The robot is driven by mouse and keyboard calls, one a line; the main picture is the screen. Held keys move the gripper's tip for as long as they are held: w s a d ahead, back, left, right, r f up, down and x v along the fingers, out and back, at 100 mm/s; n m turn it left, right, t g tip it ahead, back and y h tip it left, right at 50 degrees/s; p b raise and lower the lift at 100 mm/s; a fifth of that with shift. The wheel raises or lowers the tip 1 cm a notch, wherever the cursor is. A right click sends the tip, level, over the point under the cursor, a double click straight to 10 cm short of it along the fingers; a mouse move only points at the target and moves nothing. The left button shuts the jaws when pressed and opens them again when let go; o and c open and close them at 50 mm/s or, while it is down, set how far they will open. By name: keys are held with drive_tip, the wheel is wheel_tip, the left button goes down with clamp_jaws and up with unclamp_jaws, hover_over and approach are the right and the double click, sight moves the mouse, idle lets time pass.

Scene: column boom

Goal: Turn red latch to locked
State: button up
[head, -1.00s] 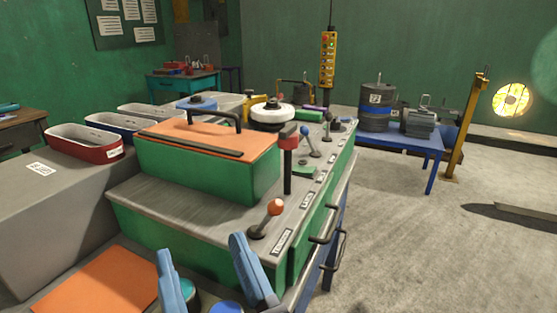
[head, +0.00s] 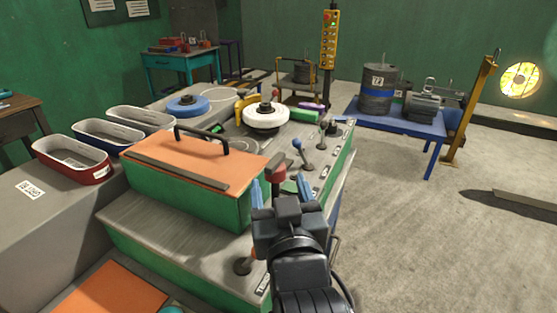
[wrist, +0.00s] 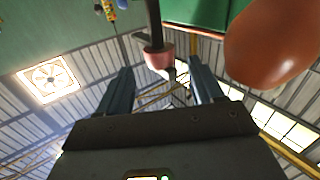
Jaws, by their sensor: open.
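A red block on a dark post, which looks like the red latch (head: 277,173), stands at the right edge of the bench, beside the green box. It also shows in the wrist view as a red end (wrist: 160,57) on a black rod, between the fingertips in the picture. My gripper (head: 281,184) is open and empty, its blue fingers pointing toward the red block. In the head view my wrist hides the lower post. I cannot tell whether the fingers stand around the block or short of it.
The green box with an orange lid (head: 190,165) is close on the left. A blue-knobbed lever (head: 298,145) stands just behind. A large orange-red knob (wrist: 275,40) is near in the wrist view. Open floor (head: 420,240) lies to the right.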

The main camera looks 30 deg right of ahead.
sight(276, 177)
drive_tip(key=shift+p+x, duration=0.8)
drive_tip(key=shift+x, duration=2.15)
drive_tip(key=shift+c, duration=0.2)
drive_tip(key=c, duration=0.9)
